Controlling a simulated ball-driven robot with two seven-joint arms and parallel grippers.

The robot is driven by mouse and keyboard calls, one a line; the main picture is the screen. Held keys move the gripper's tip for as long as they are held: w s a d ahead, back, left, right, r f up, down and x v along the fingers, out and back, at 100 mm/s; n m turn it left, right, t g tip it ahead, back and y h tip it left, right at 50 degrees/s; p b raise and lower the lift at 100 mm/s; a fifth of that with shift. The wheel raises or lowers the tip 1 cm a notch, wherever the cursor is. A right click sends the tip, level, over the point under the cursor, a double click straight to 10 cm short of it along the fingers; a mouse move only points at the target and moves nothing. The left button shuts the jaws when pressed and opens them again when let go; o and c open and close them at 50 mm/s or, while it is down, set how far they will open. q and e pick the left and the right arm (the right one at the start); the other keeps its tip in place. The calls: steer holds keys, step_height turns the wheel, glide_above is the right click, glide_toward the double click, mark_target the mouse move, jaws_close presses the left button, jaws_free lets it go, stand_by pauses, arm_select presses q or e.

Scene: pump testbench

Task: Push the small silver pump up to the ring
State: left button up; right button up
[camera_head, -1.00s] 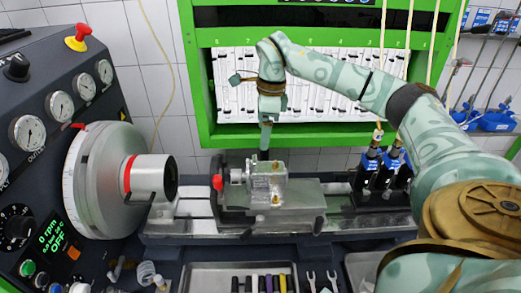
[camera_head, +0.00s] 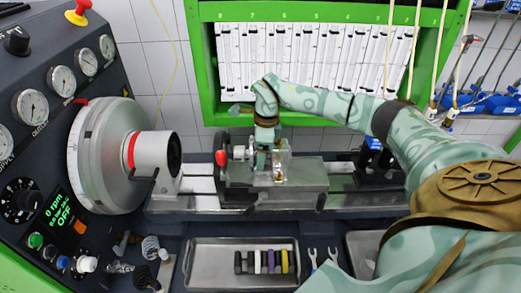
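The small silver pump (camera_head: 283,163) sits on the grey slide block (camera_head: 306,180) of the bench, with a red part (camera_head: 221,158) at its left end. To its left, a silver cylinder sticks out from the big round drive head (camera_head: 98,160). It has a red ring (camera_head: 131,151) around it and a dark open end (camera_head: 174,152). A gap separates pump and cylinder. My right gripper (camera_head: 263,158) points down at the pump's back left side, close to it or touching; its fingertips are partly hidden. My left gripper is not in view.
A metal tray (camera_head: 243,284) with several small dark, purple and yellow pieces lies in front of the rail (camera_head: 200,205). A green-framed gauge rack (camera_head: 195,75) stands behind. Small loose parts lie at the front left.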

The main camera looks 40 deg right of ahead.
mark_target(238, 149)
steer(key=c, duration=1.7)
steer(key=shift+s+a+p, duration=0.1)
steer(key=shift+s+p, duration=0.05)
steer(key=shift+p, duration=0.2)
steer(key=shift+a, duration=0.2)
steer(key=shift+w+a, duration=0.7)
steer(key=shift+a, duration=0.1)
steer(key=shift+w+a, duration=0.8)
steer(key=shift+w+a, duration=0.1)
steer(key=shift+a, duration=0.05)
steer(key=shift+w+a, duration=0.45)
steer(key=shift+a, duration=0.1)
